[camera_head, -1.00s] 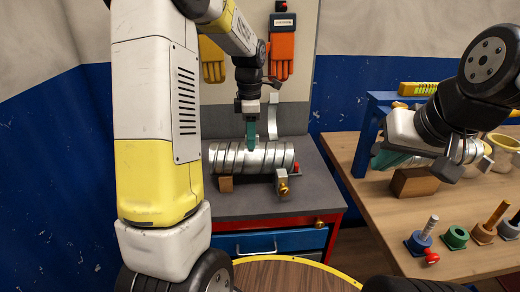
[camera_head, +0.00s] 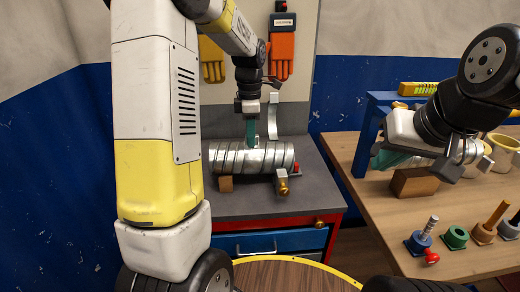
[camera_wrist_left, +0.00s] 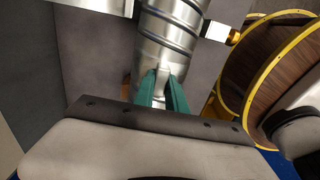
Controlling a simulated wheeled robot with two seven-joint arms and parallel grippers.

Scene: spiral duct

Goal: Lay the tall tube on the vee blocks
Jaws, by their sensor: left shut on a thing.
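The silver spiral-seamed tube (camera_head: 228,159) lies on its side above the grey bench top, running left to right in the head view. A brown block (camera_head: 225,184) sits under its left part, and a grey and brass fitting (camera_head: 282,183) shows at its lower right. I cannot tell whether the tube rests in vees. My left gripper (camera_head: 251,140) comes down from above, shut on the middle of the tube. In the left wrist view its teal fingers (camera_wrist_left: 163,92) stand at the tube (camera_wrist_left: 168,35). My right gripper (camera_head: 388,160) is over the wooden table; its jaw opening is unclear.
A blue frame (camera_head: 359,140), a brown block (camera_head: 414,183) and several small pegged pieces (camera_head: 456,237) are on the wooden table (camera_head: 370,205) at right. A red piece (camera_head: 296,168) is by the tube's right end. A round wooden top (camera_head: 285,277) is in front.

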